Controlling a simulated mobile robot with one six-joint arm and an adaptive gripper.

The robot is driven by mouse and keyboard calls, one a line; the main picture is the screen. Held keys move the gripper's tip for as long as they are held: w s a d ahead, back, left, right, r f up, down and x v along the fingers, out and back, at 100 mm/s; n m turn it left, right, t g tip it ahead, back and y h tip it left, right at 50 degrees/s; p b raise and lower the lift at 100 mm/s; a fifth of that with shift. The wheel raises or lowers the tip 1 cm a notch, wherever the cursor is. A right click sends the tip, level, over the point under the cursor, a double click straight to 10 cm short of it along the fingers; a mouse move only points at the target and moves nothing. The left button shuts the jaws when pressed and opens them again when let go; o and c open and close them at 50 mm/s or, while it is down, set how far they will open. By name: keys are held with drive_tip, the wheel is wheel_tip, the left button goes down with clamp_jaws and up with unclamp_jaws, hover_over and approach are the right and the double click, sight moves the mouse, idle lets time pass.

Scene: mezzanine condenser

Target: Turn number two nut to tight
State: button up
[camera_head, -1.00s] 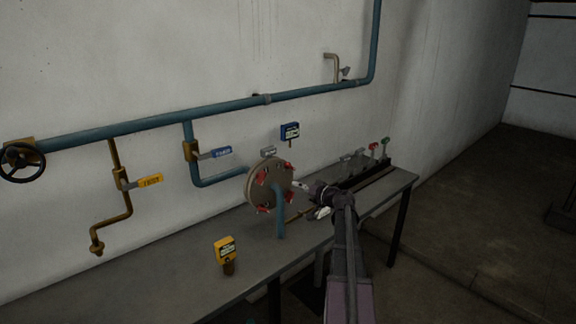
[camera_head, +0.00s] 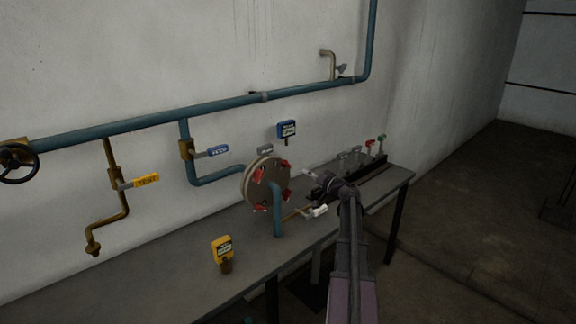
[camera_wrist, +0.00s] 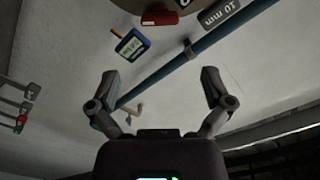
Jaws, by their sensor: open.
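A round flange (camera_head: 260,186) stands upright at the bench's back, with several red nuts (camera_head: 285,166) around its face and a blue pipe (camera_head: 277,212) running down from its front. I cannot tell which nut is number two. In the wrist view the flange's edge (camera_wrist: 215,8) shows at the top with one red nut (camera_wrist: 160,17) and a grey "10 mm" tag (camera_wrist: 221,14). My gripper (camera_head: 310,192) is to the right of the flange, apart from it. In the wrist view my gripper (camera_wrist: 160,88) is open and empty, its two fingers spread wide.
A blue gauge (camera_head: 287,131) is behind the flange; it also shows in the wrist view (camera_wrist: 131,45). A yellow gauge (camera_head: 222,249) stands on the bench (camera_head: 160,290). Blue (camera_head: 211,151) and yellow (camera_head: 146,181) lever handles hang left. A rack with coloured-top tools (camera_head: 370,160) lies right.

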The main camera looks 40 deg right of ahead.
sight(288, 164)
drive_tip(key=w, duration=0.8)
drive_tip(key=w+a, duration=0.1)
drive_tip(key=w, duration=0.3)
drive_tip(key=shift+w, duration=0.15)
drive_tip(key=c, duration=1)
